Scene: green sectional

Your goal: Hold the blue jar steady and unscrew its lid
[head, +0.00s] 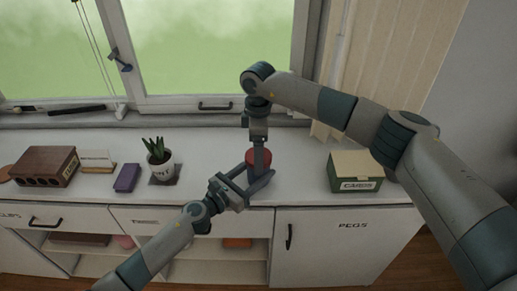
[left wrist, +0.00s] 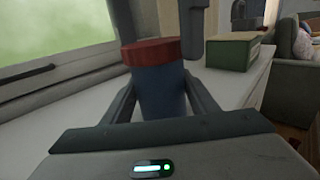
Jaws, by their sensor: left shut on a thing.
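The blue jar (left wrist: 162,95) stands upright on the white counter, with its red lid (left wrist: 152,51) on top. In the head view the lid (head: 265,157) shows, and the body is mostly hidden by my grippers. My left gripper (head: 259,183) is shut on the jar's body from the front, one finger on each side. My right gripper (head: 259,158) points straight down from above at the lid. In the left wrist view its fingers stand at the left and right sides of the lid; I cannot tell whether they press on it.
A green box labelled CARDS (head: 355,171) stands to the right. To the left are a potted plant (head: 159,160), a purple block (head: 127,178), a small card box (head: 97,161) and a brown brick-like block (head: 46,166). The window (head: 210,50) is behind the white counter (head: 210,165).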

